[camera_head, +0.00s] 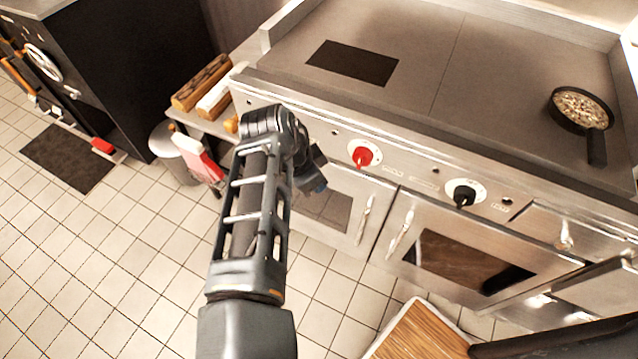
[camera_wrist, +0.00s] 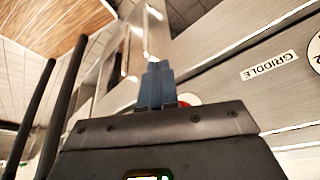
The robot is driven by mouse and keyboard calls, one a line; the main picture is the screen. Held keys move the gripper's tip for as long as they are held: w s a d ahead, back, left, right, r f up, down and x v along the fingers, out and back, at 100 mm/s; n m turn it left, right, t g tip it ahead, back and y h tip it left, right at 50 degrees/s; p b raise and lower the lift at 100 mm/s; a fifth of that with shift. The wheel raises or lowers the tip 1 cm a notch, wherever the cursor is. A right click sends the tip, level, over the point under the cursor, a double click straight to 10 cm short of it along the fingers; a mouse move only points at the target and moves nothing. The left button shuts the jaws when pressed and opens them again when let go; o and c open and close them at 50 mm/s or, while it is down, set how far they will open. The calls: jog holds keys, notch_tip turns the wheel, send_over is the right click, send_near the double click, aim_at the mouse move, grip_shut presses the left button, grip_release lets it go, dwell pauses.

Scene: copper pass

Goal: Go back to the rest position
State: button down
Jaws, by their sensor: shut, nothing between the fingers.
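My gripper (camera_head: 319,185) is in front of the stove's front panel, left of the red knob (camera_head: 363,156) and apart from it in the head view. Its blue fingers also show in the wrist view (camera_wrist: 157,72), pressed together with nothing between them. Part of the gripper is hidden behind my wrist in the head view. My arm reaches up and forward from the bottom of the head view. In the wrist view a red bit of a knob (camera_wrist: 186,100) shows behind the fingers, along with a GRIDDLE label (camera_wrist: 268,65).
A black knob (camera_head: 463,194) sits farther right on the panel. A pan (camera_head: 581,110) of pale chopped food stands on the griddle top (camera_head: 430,60). Bread loaves (camera_head: 201,82) lie at left. A wooden board (camera_head: 420,335) is at the bottom. Tiled floor (camera_head: 120,250) is open at left.

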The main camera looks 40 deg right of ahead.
jog(key=v, duration=0.3)
jog(key=shift+s+r, duration=0.15)
jog(key=shift+s, duration=0.25)
jog(key=shift+a, duration=0.1)
